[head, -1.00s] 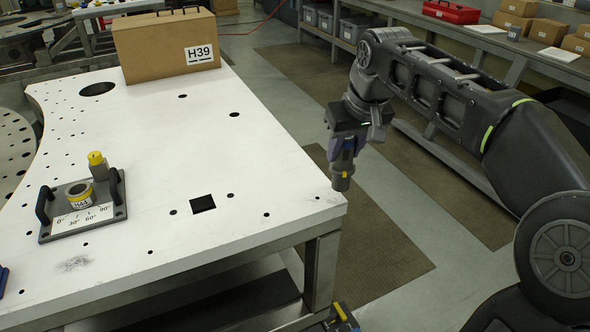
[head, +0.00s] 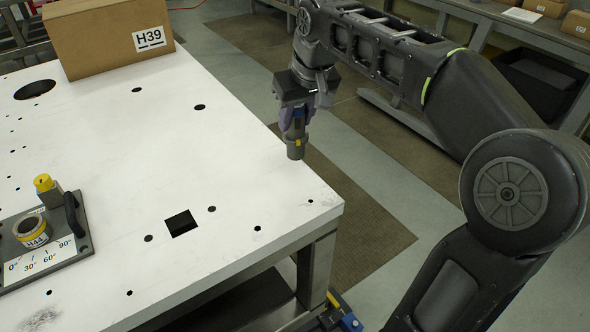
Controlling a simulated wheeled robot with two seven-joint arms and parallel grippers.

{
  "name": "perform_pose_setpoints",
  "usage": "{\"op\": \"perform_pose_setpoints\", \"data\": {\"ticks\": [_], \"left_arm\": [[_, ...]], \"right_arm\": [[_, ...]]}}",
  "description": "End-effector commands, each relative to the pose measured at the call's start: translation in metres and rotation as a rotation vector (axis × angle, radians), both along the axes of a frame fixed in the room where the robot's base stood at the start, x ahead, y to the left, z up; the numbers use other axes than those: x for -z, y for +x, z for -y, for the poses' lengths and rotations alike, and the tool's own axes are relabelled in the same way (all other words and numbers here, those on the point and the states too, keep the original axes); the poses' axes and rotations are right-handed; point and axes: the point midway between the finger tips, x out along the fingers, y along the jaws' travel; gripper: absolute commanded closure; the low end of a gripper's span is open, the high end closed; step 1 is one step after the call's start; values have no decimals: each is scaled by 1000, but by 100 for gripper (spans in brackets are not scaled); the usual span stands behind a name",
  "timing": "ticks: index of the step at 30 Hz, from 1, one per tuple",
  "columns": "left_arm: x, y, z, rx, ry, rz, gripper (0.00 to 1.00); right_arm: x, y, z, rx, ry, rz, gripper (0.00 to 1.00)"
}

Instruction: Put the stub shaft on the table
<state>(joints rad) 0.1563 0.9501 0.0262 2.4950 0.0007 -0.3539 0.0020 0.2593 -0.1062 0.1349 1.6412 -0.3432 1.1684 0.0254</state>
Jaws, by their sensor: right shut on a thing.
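The shaft hangs upright at the right edge of the white table (head: 230,165). I cannot tell from this view whether its lower end is over the tabletop or just beyond the edge, or whether it touches. My left gripper is not in view.
A grey fixture plate (head: 84,243) with black handles, an angle scale and a ring labelled H44 (head: 32,232) sits at the left. A cardboard box (head: 105,38) marked H39 stands at the back. The table's middle is clear, apart from holes and a square cutout (head: 181,223).

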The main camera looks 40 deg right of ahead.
Motion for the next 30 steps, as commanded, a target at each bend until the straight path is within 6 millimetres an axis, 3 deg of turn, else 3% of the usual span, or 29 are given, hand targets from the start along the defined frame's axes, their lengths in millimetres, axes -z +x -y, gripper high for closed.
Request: {"op": "perform_pose_setpoints", "data": {"ticks": [9,21,30], "left_arm": [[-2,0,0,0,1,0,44],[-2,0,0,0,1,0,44],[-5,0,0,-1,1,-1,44]], "right_arm": [[47,0,0,1,0,2,100],[54,0,0,0,0,3,100],[88,0,0,2,0,2,100]]}}
